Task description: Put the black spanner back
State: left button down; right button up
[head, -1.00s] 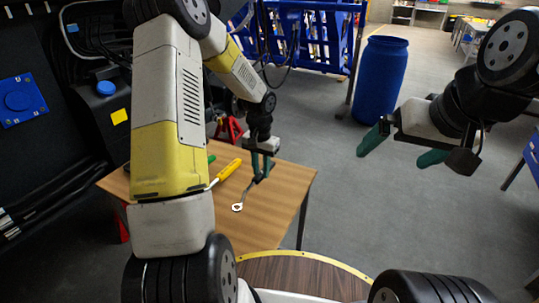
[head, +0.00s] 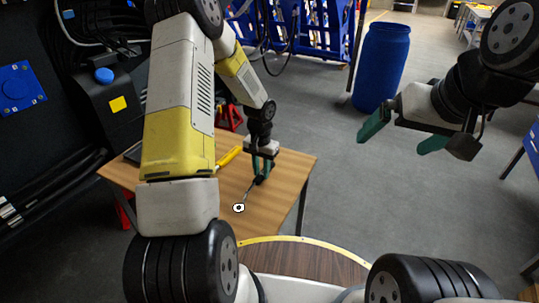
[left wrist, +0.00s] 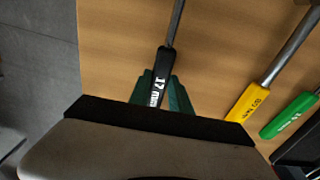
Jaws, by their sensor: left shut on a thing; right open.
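The black spanner (head: 243,201) has a ring end and a black handle marked "17 mm" (left wrist: 162,75) in the left wrist view. My left gripper (head: 261,177) is shut on its black handle, over the wooden table. The ring end points toward me in the head view. I cannot tell how far the spanner is above the table top. My right gripper (head: 393,141) is open and empty, out over the floor to the right of the table.
The wooden table (head: 285,175) carries a yellow-handled tool (head: 229,157), also in the left wrist view, with a green-handled tool (left wrist: 289,115) beside it. A blue barrel (head: 382,68) stands behind. A black machine (head: 109,105) is at the left. The table's right part is clear.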

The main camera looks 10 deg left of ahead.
pick_arm(q)
jog(key=c, duration=1.1)
grip_release()
jog(key=shift+r, duration=3.95)
